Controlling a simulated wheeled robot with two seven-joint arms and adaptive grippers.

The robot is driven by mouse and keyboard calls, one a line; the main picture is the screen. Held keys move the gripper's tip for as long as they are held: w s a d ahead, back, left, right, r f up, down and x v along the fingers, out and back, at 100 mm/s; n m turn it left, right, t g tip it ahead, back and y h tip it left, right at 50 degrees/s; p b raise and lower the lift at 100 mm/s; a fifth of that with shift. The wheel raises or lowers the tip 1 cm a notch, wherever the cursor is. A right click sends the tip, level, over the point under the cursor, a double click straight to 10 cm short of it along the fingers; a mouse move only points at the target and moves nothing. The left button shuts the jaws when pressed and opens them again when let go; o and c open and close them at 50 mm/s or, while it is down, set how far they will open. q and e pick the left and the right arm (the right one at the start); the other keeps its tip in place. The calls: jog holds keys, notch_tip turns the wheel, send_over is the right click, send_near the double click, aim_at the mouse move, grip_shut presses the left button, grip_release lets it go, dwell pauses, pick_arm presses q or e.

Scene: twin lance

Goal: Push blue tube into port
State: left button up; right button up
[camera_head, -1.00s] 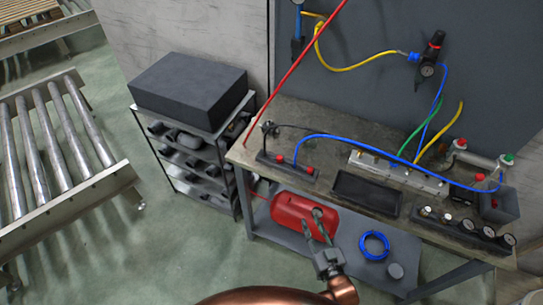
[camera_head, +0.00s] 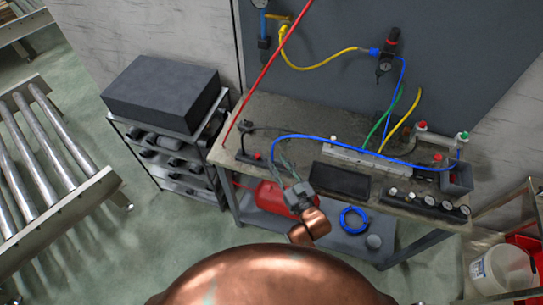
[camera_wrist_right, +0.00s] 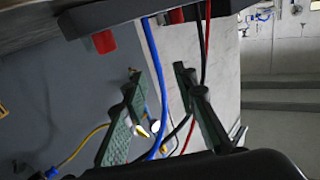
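The blue tube (camera_head: 350,142) arches over the bench. A red port fitting (camera_wrist_right: 103,42) shows left of the tube. My left gripper is out of view.
A black tray (camera_head: 340,180) and a pale manifold (camera_head: 365,157) with green and yellow tubes lie on the bench. A red tank (camera_head: 271,197) and a blue coil (camera_head: 354,220) are on the lower shelf. A dark rack (camera_head: 165,165) stands left; a white bucket (camera_head: 500,270) is at right.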

aim_at(272, 152)
jog(key=x, duration=0.5)
jog(key=shift+w+f, duration=0.1)
jog(key=shift+w, duration=0.3)
jog(key=shift+c, duration=0.7)
grip_shut()
